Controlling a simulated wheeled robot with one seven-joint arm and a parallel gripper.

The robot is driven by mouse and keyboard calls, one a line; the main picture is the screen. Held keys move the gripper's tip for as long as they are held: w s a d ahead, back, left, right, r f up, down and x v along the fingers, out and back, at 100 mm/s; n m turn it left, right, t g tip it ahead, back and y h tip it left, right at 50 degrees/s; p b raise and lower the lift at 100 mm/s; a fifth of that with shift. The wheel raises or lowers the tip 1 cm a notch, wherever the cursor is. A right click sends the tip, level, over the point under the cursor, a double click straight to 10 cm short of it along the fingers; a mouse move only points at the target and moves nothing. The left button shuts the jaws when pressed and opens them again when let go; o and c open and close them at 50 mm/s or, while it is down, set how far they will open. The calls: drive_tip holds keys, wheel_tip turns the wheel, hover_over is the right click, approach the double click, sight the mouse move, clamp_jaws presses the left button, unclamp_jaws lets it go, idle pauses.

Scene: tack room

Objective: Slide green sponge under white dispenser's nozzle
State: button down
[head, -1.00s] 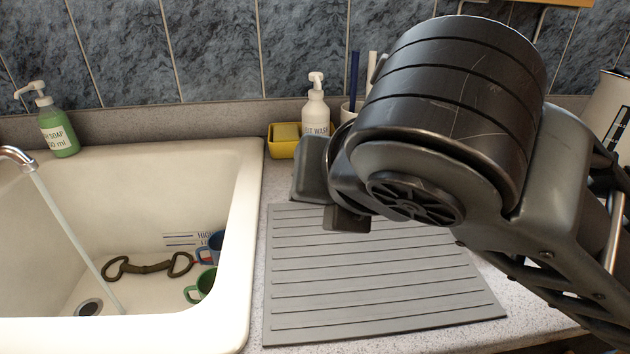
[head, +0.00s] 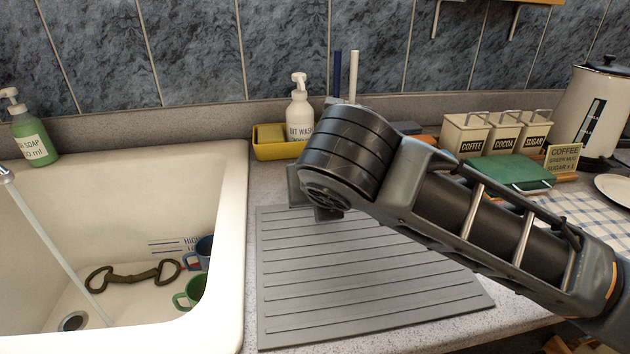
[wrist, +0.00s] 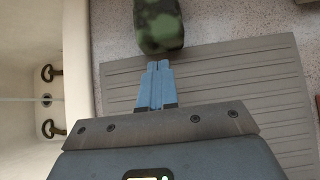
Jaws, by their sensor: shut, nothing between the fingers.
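The white dispenser (head: 300,110), labelled as a wash, stands upright at the back of the counter, its lower part partly behind my arm. A mottled dark green block (wrist: 160,25), which looks like the green sponge, lies on the counter just ahead of my fingertips in the wrist view. It is hidden behind my arm in the head view. My gripper (wrist: 158,66) is shut and empty over the far edge of the grey ribbed mat, close to the green block. I cannot tell whether they touch. The fingertips are hidden in the head view.
The grey mat (head: 350,290) is bare. The sink (head: 225,180) borders it at left.

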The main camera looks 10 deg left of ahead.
drive_tip(key=shift+w+a, duration=0.15)
drive_tip(key=shift+w, duration=0.4)
drive_tip(key=shift+w+a, duration=0.15)
drive_tip(key=shift+w, duration=0.4)
drive_tip(key=shift+w, duration=0.1)
drive_tip(key=w, duration=0.2)
drive_tip(key=w+a, duration=0.1)
drive_tip(key=w, duration=0.1)
drive_tip(key=w+a+p, duration=0.1)
drive_tip(key=w, duration=0.1)
drive_tip(key=shift+w, duration=0.15)
